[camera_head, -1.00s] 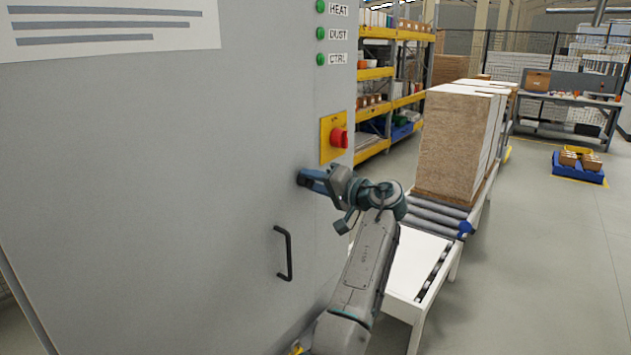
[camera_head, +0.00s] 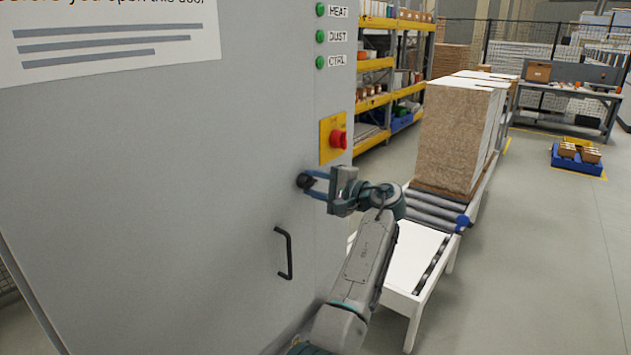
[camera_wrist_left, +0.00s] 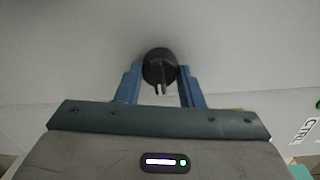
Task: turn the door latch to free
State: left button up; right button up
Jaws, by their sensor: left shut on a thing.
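The door latch is a round black knob on the grey cabinet door (camera_head: 170,190). The latch (camera_head: 304,181) sits left of the red switch and above the door handle. In the left wrist view the latch (camera_wrist_left: 160,68) shows between two blue fingers, with a narrow raised grip pointing toward the gripper. My left gripper (camera_head: 312,184) reaches in from the right and is shut on the latch; its fingers lie on either side of the knob. The fingertips are partly hidden at the knob. My right gripper is not in view.
A red switch on a yellow plate (camera_head: 338,139) is just above the gripper. A black door handle (camera_head: 284,253) is below left. A roller conveyor (camera_head: 432,212) with stacked boards (camera_head: 458,135) stands to the right. Open floor lies further right.

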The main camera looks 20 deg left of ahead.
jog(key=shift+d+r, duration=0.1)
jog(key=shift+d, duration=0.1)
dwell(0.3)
pick_arm(q)
jog(key=o, duration=0.7)
jog(key=shift+c, duration=0.2)
jog(key=o, duration=0.3)
jog(key=shift+a, duration=0.2)
